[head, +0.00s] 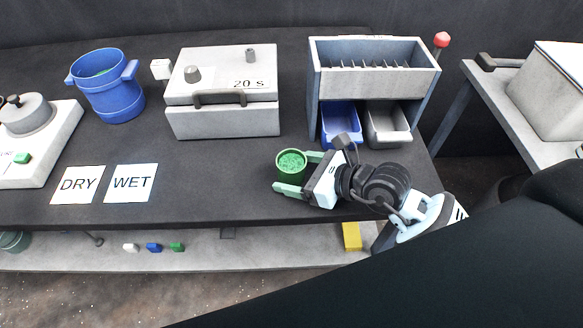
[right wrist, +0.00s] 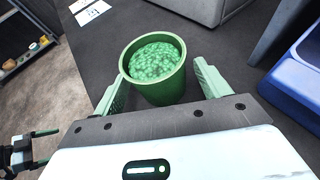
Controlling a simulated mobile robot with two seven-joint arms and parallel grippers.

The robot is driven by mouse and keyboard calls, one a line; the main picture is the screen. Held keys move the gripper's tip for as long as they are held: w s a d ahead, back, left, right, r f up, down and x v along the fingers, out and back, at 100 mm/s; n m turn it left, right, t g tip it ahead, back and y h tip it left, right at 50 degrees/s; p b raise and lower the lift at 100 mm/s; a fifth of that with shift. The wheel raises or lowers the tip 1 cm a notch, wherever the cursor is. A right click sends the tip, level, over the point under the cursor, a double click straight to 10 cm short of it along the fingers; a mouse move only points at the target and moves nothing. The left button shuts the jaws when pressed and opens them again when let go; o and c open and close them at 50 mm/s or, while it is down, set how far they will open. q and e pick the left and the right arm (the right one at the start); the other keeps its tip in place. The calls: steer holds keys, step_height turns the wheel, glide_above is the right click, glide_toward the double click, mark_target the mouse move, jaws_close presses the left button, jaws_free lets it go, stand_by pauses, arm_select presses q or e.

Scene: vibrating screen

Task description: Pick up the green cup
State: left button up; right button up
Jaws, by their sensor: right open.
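The green cup (head: 291,164) stands upright on the dark table near its front edge and is filled with green granules. It also shows in the right wrist view (right wrist: 155,85), just ahead of my right gripper. My right gripper (head: 296,172) is open, with one finger on each side of the cup's near part. In the wrist view the fingers (right wrist: 158,95) look apart from the cup wall, with a clearer gap on the right side. The cup's lower near side is partly hidden by the gripper body. My left gripper is not clearly seen in the head view.
Behind the cup is a grey box (head: 222,121) marked 20 S. A screening unit (head: 374,50) with a blue tray (head: 341,121) and a grey tray (head: 388,124) stands at the back right. DRY (head: 78,184) and WET (head: 131,182) cards lie left, near a blue bucket (head: 109,92).

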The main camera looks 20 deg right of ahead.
mark_target(280, 158)
arm_select(q)
steer(key=shift+s, duration=0.1)
arm_select(e)
steer(key=shift+c, duration=0.9)
steer(key=c, duration=0.9)
arm_select(q)
steer(key=shift+f, duration=0.1)
arm_select(e)
steer(key=shift+r, duration=0.85)
step_height(280, 158, up, 2)
steer(key=shift+r, duration=0.1)
arm_select(q)
steer(key=shift+w+a+r+p, duration=0.1)
steer(key=shift+w+r+p, duration=0.3)
steer(key=shift+r+p, duration=0.3)
steer(key=shift+w+r+p, duration=0.4)
steer(key=shift+r+p, duration=0.05)
steer(key=shift+r, duration=0.3)
arm_select(e)
steer(key=s+d, duration=0.1)
steer(key=s, duration=0.6)
steer(key=s+d+r, duration=0.1)
steer(key=s+d, duration=0.1)
steer(key=s, duration=0.6)
steer(key=shift+s+d, duration=0.3)
